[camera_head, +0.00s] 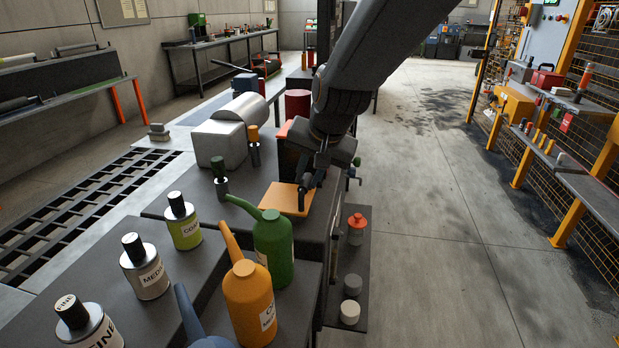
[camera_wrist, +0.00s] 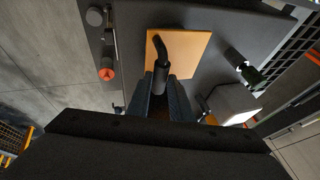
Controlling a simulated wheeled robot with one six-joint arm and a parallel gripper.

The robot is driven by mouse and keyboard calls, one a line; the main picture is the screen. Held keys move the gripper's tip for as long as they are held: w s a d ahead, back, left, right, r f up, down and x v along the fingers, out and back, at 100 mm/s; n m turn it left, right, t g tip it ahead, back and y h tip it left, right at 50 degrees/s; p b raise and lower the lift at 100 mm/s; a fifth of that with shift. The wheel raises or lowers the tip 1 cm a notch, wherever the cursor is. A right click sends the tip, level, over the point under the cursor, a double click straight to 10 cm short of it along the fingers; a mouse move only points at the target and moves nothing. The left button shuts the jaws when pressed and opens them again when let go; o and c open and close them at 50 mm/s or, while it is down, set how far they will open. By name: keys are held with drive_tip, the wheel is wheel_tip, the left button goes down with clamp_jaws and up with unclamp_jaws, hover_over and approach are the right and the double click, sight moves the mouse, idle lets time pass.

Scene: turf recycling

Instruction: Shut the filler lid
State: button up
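A flat orange plate (camera_head: 288,198), which looks like the filler lid, lies at the right end of the dark bench top. It also shows in the wrist view (camera_wrist: 195,48). My gripper (camera_head: 308,188) is pointed down at the plate's right edge. In the wrist view my two dark fingers (camera_wrist: 161,92) stand either side of a dark bent rod (camera_wrist: 164,48), whose curved end lies over the plate. Whether the fingers press on the rod, and whether it is joined to the plate, I cannot tell. The plate's underside and any opening below it are hidden.
Green (camera_head: 273,249) and orange (camera_head: 249,300) spouted cans stand nearest the plate, with several labelled bottles to their left. A red-capped bottle (camera_head: 357,228) is on a lower right shelf. The floor on the right is clear.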

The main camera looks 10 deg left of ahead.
drive_tip(key=o, duration=0.4)
drive_tip(key=shift+r, duration=0.1)
drive_tip(key=v, duration=0.7)
drive_tip(key=shift+s+r+b, duration=0.15)
drive_tip(key=shift+r+b, duration=0.15)
drive_tip(key=shift+b, duration=0.05)
drive_tip(key=s+d+f+g+h, duration=0.1)
drive_tip(key=s+d+f, duration=0.1)
drive_tip(key=d+f, duration=0.45)
drive_tip(key=s+d+f+g+h, duration=0.1)
drive_tip(key=s+d+f, duration=0.2)
drive_tip(key=d, duration=0.7)
drive_tip(key=s+d+f, duration=0.2)
drive_tip(key=s+d, duration=0.2)
drive_tip(key=s+d+f+g+h, duration=0.1)
drive_tip(key=s+d+f, duration=0.1)
drive_tip(key=s+d, duration=0.1)
drive_tip(key=s+d+f+n+g, duration=0.1)
drive_tip(key=s+d+f, duration=0.2)
drive_tip(key=s+d, duration=0.1)
drive_tip(key=shift+s+d, duration=0.3)
drive_tip(key=shift+d, duration=0.55)
